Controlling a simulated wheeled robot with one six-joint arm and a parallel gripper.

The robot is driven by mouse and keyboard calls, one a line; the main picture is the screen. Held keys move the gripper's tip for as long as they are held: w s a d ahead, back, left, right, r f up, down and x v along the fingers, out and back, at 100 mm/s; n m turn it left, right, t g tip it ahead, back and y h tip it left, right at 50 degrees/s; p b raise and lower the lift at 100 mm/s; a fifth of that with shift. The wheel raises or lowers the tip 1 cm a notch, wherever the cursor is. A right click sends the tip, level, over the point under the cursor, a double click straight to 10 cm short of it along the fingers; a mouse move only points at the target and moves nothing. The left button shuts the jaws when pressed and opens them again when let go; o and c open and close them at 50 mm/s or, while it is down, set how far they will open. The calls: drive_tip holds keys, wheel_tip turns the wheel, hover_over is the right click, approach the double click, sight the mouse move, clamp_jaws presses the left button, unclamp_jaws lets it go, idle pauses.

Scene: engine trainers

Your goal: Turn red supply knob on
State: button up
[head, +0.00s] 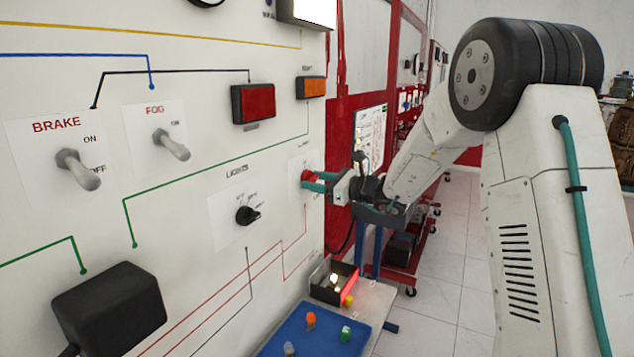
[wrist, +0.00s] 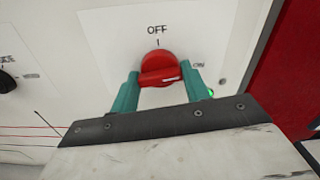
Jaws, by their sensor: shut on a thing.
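The red supply knob (head: 308,176) sits on the white panel near its right edge. In the wrist view the knob (wrist: 158,66) has its bar lying nearly level, with a white mark at the bar's right end, toward the ON label (wrist: 199,66). The OFF label (wrist: 157,29) is above the knob. My gripper (head: 318,182) is at the panel, its teal fingers shut on the knob, one on each side. It also shows in the wrist view (wrist: 164,76). A small green spot (wrist: 211,93) glows beside the right finger.
The black LIGHTS knob (head: 247,215) is left of the red knob. BRAKE (head: 78,169) and FOG (head: 170,145) toggles are farther left. Below, a blue tray (head: 300,335) and a lit lamp box (head: 334,282) stand out from the panel. Red frames stand behind my arm.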

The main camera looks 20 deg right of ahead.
drive_tip(key=shift+m, duration=0.9)
drive_tip(key=o, duration=1)
drive_tip(key=v, duration=0.7)
drive_tip(key=shift+s+d, duration=0.3)
drive_tip(key=shift+d, duration=0.05)
